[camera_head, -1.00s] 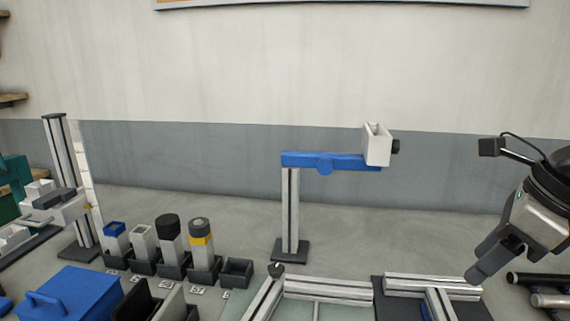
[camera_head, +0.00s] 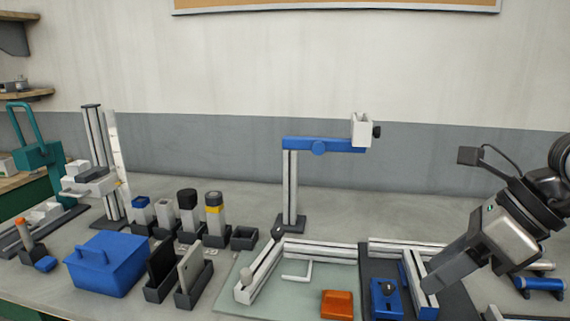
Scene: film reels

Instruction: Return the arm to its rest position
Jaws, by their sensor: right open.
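My right gripper (camera_head: 436,281) comes in from the right side, angled down and to the left. It is open and I see nothing between its fingers. Its near finger covers part of the dark base plate (camera_head: 459,300) with the metal rails. My left gripper is not in view. A stand (camera_head: 290,190) with a blue arm (camera_head: 338,145) and a white box-shaped holder (camera_head: 361,131) on its end stands at the middle back, apart from the gripper.
A blue lidded box (camera_head: 107,264), upright plates in black holders (camera_head: 190,272) and several capped blocks (camera_head: 214,218) fill the left. A pale mat (camera_head: 225,303) with rails and an orange block (camera_head: 336,304) lies front centre. Free bench lies behind, right of the stand.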

